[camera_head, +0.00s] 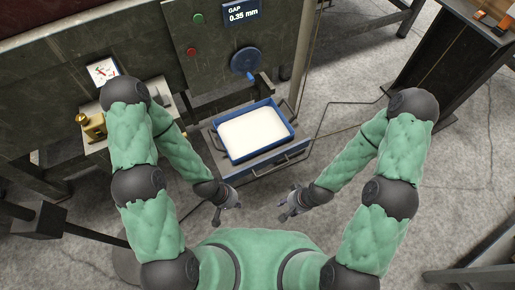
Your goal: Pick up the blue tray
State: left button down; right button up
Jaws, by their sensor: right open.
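The blue tray (265,151) is a shallow rectangular box with a white surface inside. It rests on a grey and blue stand (262,171) in front of the machine, turned slightly in the picture. Metal bars like handles show at its left and right sides. My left gripper (226,212) is below the tray's front left, apart from it, and looks open and empty. My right gripper (289,213) is below the tray's front right, apart from it, open and empty.
A dark machine panel (222,45) with a gap display (241,11) and a blue handwheel (245,61) stands behind the tray. A side table with a gauge (103,71) and a brass part (92,126) is at left. A dark bench (455,60) stands at right. A cable crosses the floor.

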aim_at(244, 134)
jog(key=z, duration=2.9)
jog(key=u, duration=3.1)
jog(key=i+l+u, duration=0.1)
jog(key=l+u, duration=0.8)
jog(key=l, duration=0.15)
jog(key=l+u, duration=0.45)
jog(key=l, duration=0.1)
